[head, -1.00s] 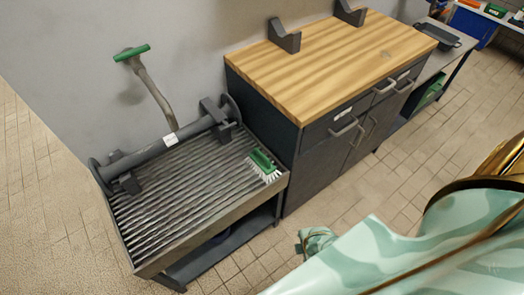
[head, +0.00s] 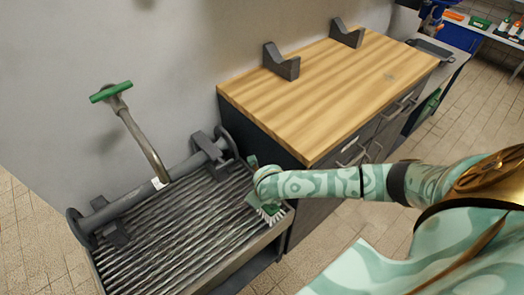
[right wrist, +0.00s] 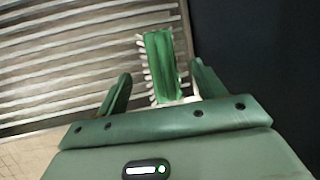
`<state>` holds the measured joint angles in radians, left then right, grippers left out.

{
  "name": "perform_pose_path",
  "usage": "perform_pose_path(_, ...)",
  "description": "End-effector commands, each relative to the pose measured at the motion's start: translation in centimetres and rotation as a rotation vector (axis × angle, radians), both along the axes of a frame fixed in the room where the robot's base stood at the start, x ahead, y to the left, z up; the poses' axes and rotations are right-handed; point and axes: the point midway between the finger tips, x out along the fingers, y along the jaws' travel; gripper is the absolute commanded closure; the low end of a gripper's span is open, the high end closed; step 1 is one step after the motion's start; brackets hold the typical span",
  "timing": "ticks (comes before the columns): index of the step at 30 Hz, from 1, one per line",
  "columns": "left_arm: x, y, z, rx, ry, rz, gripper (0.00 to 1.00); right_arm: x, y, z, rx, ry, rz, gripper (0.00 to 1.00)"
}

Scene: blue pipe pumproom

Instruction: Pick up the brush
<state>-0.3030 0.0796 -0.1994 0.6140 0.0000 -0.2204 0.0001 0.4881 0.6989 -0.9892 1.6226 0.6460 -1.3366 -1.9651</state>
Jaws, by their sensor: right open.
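The brush, with a green back and white bristles, lies on the ribbed grey rack at its right side, near the wooden-topped cabinet. In the head view the brush (head: 268,212) is partly hidden by my right gripper (head: 262,190), which is over it. In the right wrist view the green brush (right wrist: 161,62) lies ahead, between the two fingers of my right gripper (right wrist: 160,88) as seen from there. The fingers are apart, one to each side of the brush. I cannot tell how far above it they are. My left gripper is not in view.
A grey pipe with flanges (head: 140,184) rests across the back of the ribbed rack (head: 165,245). A bent pipe with a green handle (head: 111,91) rises behind it. The wooden-topped cabinet (head: 330,85) stands right of the rack, with two grey cradles (head: 281,62) on top.

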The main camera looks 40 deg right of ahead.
Motion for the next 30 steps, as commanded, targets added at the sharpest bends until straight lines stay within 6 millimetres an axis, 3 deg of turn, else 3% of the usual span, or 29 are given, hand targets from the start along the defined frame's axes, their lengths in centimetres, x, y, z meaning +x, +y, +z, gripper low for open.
perform_pose_path(7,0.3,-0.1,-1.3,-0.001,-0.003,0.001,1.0,0.8,-0.3,-1.8,0.001,0.0,-0.002,0.31)
perform_pose_path(14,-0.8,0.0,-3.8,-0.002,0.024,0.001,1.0,2.2,-0.8,-5.4,0.001,0.002,-0.002,0.31)
perform_pose_path(21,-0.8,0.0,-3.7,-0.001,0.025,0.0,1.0,2.5,-0.9,-5.3,0.0,-0.003,-0.001,0.31)
perform_pose_path(22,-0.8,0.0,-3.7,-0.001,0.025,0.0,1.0,2.5,-0.9,-5.2,0.0,-0.003,-0.001,0.34)
perform_pose_path(26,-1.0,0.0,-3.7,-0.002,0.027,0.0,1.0,2.5,-0.9,-5.3,0.0,-0.002,-0.001,0.7)
perform_pose_path(30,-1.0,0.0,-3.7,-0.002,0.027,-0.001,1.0,2.5,-0.9,-5.3,0.0,-0.002,-0.001,0.72)
